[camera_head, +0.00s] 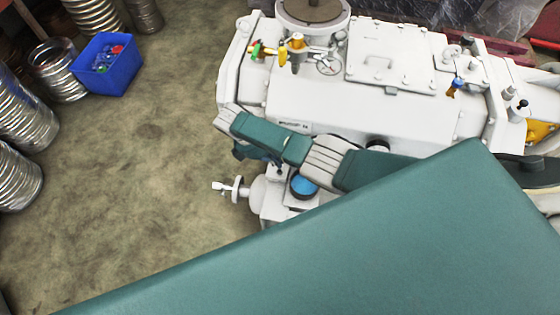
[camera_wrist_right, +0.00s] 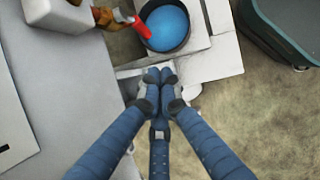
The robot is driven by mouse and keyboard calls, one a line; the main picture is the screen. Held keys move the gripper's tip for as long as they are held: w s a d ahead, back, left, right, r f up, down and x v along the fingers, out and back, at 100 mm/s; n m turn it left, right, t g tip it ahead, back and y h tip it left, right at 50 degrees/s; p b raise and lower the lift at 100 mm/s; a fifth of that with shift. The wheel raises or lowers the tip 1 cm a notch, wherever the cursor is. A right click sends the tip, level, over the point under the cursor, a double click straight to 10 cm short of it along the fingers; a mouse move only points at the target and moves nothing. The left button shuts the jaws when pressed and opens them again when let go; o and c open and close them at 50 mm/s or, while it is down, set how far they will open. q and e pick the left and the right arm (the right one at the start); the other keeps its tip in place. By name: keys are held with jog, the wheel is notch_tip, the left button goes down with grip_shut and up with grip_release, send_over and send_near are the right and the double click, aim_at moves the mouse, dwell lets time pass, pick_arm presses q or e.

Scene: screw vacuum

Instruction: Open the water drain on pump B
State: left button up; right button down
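A large white pump (camera_head: 370,105) fills the upper right of the head view; I cannot read which pump it is. In the right wrist view, a valve with a red handle (camera_wrist_right: 126,22) sits at the pump's side, beside a dark round container (camera_wrist_right: 183,44) with blue inside. The container also shows in the head view (camera_head: 304,186). My right gripper (camera_wrist_right: 160,76) has its blue fingertips together, with nothing visible between them. It is below the red handle in the picture and apart from it. In the head view my right gripper (camera_head: 262,155) is partly hidden by its arm. My left gripper is not in view.
A blue bin (camera_head: 107,65) with small coloured parts stands on the floor at upper left, among metal coils (camera_head: 58,70). A white handwheel (camera_head: 232,188) sticks out left of the blue container. The floor (camera_head: 140,190) left of the pump is clear.

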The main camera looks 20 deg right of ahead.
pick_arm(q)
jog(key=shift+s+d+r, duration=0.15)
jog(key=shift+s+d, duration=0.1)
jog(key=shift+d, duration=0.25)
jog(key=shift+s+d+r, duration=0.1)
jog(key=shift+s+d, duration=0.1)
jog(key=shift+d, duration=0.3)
pick_arm(e)
jog(key=v, duration=0.6)
jog(key=shift+r, duration=0.45)
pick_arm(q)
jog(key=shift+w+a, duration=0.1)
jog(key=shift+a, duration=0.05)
pick_arm(e)
jog(key=shift+w+a, duration=0.1)
jog(key=shift+a, duration=0.05)
